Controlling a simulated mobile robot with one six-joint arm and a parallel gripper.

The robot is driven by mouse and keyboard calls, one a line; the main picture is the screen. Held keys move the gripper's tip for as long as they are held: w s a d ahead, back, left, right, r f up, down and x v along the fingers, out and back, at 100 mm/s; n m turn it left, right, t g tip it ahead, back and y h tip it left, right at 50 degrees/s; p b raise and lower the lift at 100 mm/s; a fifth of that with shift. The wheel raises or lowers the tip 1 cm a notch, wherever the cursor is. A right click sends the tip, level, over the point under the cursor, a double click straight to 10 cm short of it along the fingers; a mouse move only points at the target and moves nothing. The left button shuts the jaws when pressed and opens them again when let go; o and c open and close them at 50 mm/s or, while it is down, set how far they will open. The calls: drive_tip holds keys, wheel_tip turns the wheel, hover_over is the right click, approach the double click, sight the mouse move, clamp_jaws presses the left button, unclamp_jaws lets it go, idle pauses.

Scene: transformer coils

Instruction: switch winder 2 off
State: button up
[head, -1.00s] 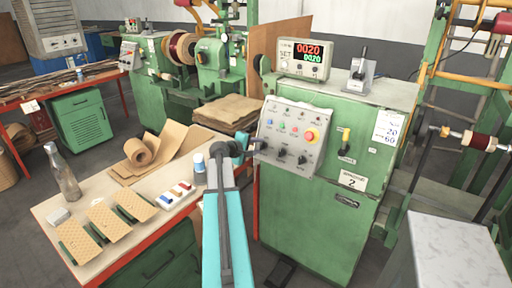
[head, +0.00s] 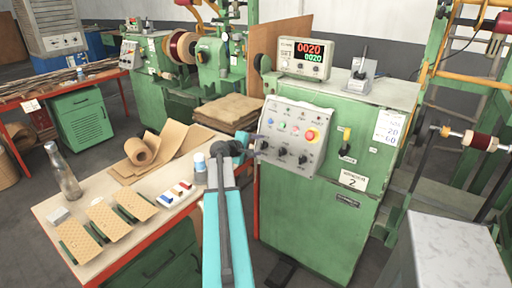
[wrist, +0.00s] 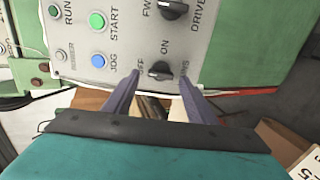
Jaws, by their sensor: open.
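Winder 2 (head: 318,225) is the green cabinet at the centre right, with a "WINDER 2" label (head: 352,180). Its grey control panel (head: 312,150) faces me and carries black knobs and coloured buttons. In the wrist view a black rotary knob (wrist: 160,71) sits on the panel with ON and OFF marked beside it. I cannot tell for sure which mark it points at. My gripper (wrist: 160,78) is open, with one finger on each side of this knob in the picture; contact is not clear. In the head view my gripper (head: 258,144) is at the panel's left edge.
A red emergency button (head: 311,135) is on the panel. The wrist view shows another knob (wrist: 174,9), a green START button (wrist: 97,20) and a blue JOG button (wrist: 98,61). A lit counter (head: 305,58) stands on the cabinet. A workbench (head: 95,262) is at the left.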

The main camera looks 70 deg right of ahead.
drive_tip(key=shift+a, duration=0.15)
drive_tip(key=b+v, duration=0.2)
drive_tip(key=v, duration=1.1)
drive_tip(key=shift+w+a+r+b, duration=0.15)
drive_tip(key=shift+a+r+b, duration=0.05)
drive_tip(key=shift+b, duration=0.1)
